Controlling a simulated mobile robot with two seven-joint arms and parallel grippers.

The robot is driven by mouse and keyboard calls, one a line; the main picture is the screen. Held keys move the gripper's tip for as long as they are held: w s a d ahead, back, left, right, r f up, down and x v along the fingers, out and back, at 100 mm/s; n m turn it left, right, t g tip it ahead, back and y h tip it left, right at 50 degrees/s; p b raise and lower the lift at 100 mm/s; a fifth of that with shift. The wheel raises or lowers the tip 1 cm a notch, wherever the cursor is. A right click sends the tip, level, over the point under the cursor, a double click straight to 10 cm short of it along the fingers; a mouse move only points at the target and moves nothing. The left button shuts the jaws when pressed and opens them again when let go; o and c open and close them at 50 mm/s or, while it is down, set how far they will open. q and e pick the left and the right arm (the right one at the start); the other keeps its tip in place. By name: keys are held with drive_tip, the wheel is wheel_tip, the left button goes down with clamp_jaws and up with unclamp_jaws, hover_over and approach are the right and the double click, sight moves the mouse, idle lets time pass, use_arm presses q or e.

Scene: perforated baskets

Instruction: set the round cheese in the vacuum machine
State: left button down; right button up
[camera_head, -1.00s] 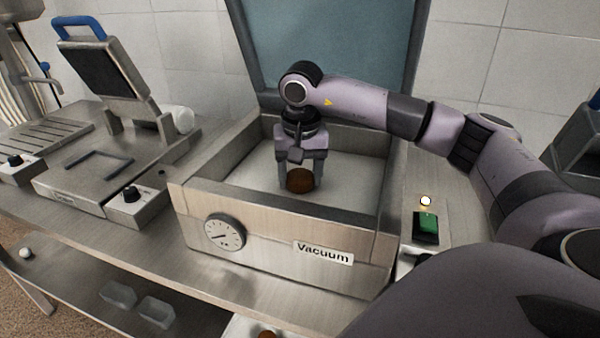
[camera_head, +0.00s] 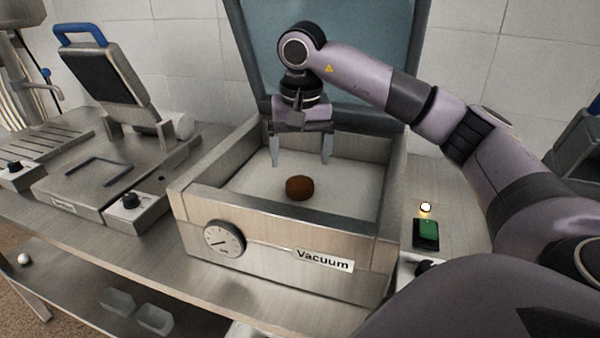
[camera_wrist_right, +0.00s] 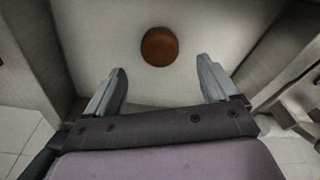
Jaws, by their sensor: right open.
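The round cheese (camera_head: 299,188) is small and brown and lies on the pale floor of the vacuum machine (camera_head: 270,238), near its front wall. It also shows in the right wrist view (camera_wrist_right: 159,46), beyond the fingertips. The machine is a metal box with a dial and a "Vacuum" label; its lid (camera_head: 330,50) stands open at the back. My right gripper (camera_head: 300,162) is open and empty above the chamber, behind and higher than the cheese, apart from it. The right wrist view shows its two fingers (camera_wrist_right: 162,75) spread wide. My left gripper is not in view.
A green switch (camera_head: 426,234) and a lit lamp are on the counter to the right of the machine. Another metal appliance (camera_head: 105,165) with a raised, blue-handled lid stands to the left. Clear containers (camera_head: 135,307) sit on a lower shelf.

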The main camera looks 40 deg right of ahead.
sight(301, 186)
drive_tip(key=r, duration=0.5)
drive_tip(key=shift+s+a+p, duration=0.2)
drive_tip(key=shift+p, duration=0.1)
